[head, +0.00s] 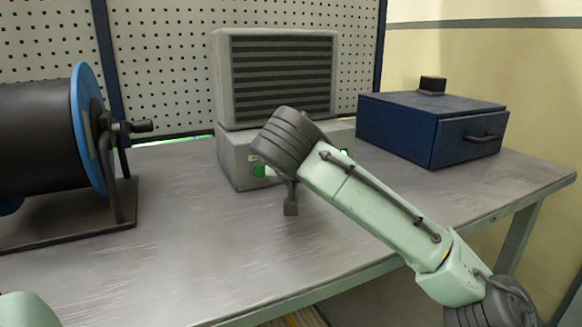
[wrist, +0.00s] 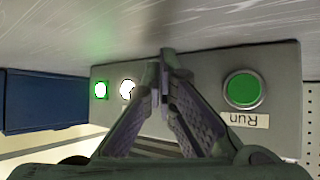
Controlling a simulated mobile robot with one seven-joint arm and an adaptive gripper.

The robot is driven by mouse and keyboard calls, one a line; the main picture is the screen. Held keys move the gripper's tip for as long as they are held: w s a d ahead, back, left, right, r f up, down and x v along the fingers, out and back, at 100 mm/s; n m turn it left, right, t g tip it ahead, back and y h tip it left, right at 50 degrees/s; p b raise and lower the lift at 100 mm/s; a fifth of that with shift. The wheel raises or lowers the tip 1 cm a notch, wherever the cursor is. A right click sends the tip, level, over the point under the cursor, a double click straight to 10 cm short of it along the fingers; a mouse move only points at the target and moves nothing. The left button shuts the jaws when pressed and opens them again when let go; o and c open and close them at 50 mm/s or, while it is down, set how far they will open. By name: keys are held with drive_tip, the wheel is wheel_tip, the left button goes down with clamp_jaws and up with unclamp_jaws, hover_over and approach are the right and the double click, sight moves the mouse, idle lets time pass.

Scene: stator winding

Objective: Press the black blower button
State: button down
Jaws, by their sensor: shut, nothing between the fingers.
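The blower (head: 280,75) is a grey box with black louvres at the back of the bench. Its grey base panel (wrist: 208,70) carries a round green button (wrist: 243,90) with an upside-down "Run" label in the wrist view. A white round part (wrist: 127,88) and a lit green square (wrist: 101,89) sit on the panel's left. No black button shows clearly; my fingers cover the panel's middle. My gripper (wrist: 164,60) is shut and empty, its fingertips in front of the panel between the green button and the white part. I cannot tell whether they touch it. In the head view my arm hides part of the panel.
A black drum with a blue flange (head: 88,125) stands on the left. A blue drawer box (head: 400,130) with a small black block (head: 432,85) on top sits at the right. The bench top (head: 160,230) in front is clear. A pegboard (head: 160,60) stands behind.

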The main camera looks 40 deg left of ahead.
drive_tip(key=shift+a, duration=0.1)
drive_tip(key=shift+w+a, duration=0.15)
drive_tip(key=shift+a, duration=0.15)
drive_tip(key=shift+w+a+p, duration=0.15)
drive_tip(key=shift+a+p, duration=0.2)
idle(0.8)
idle(0.4)
drive_tip(key=shift+s+d, duration=0.3)
drive_tip(key=shift+d, duration=0.45)
drive_tip(key=shift+s+d+b, duration=0.15)
drive_tip(key=shift+s+d, duration=0.15)
drive_tip(key=shift+d, duration=0.45)
drive_tip(key=shift+s+d+b, duration=0.1)
drive_tip(key=shift+s+d, duration=0.25)
drive_tip(key=shift+d, duration=0.45)
drive_tip(key=shift+s+d+b, duration=0.15)
drive_tip(key=shift+s+d, duration=0.15)
drive_tip(key=shift+d, duration=0.45)
drive_tip(key=shift+r, duration=0.1)
